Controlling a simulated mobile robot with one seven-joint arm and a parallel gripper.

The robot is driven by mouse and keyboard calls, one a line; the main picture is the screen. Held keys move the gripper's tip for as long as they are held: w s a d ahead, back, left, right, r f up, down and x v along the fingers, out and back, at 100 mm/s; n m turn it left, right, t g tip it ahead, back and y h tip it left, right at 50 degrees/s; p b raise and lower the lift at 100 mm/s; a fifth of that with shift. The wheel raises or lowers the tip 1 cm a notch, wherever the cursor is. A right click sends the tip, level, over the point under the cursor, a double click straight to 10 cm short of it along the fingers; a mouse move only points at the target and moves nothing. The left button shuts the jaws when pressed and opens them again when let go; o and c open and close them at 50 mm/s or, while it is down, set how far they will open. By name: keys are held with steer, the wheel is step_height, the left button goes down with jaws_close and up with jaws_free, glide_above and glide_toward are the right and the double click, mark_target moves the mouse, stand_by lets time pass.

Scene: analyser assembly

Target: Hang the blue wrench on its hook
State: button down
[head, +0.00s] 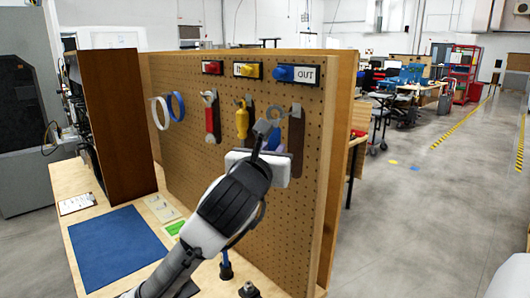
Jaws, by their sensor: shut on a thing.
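The blue wrench (274,138) is mostly hidden behind my gripper. A bit of its blue handle shows, and a grey ring-like end, seemingly its own, shows above. My gripper (264,145) is in front of the right part of the pegboard, shut on the blue wrench. The wrench seems upright, just left of a dark wrench-shaped outline (296,130) on the board. The hook itself is too small to make out, and I cannot tell whether the wrench touches it or the board.
The pegboard (190,140) holds a red wrench (210,118) and a yellow wrench (241,120) to the left, beside blue and white rings (176,105). Red, yellow and blue knobs line the top. A blue mat (118,248) lies on the bench, left of my arm.

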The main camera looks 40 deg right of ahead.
steer(key=shift+w+d+f, duration=0.1)
steer(key=shift+d+f, duration=0.05)
steer(key=shift+d, duration=1.4)
steer(key=shift+d+f+b, duration=0.35)
steer(key=shift+d+f, duration=0.2)
steer(key=shift+d, duration=0.1)
steer(key=c, duration=1.1)
jaws_free()
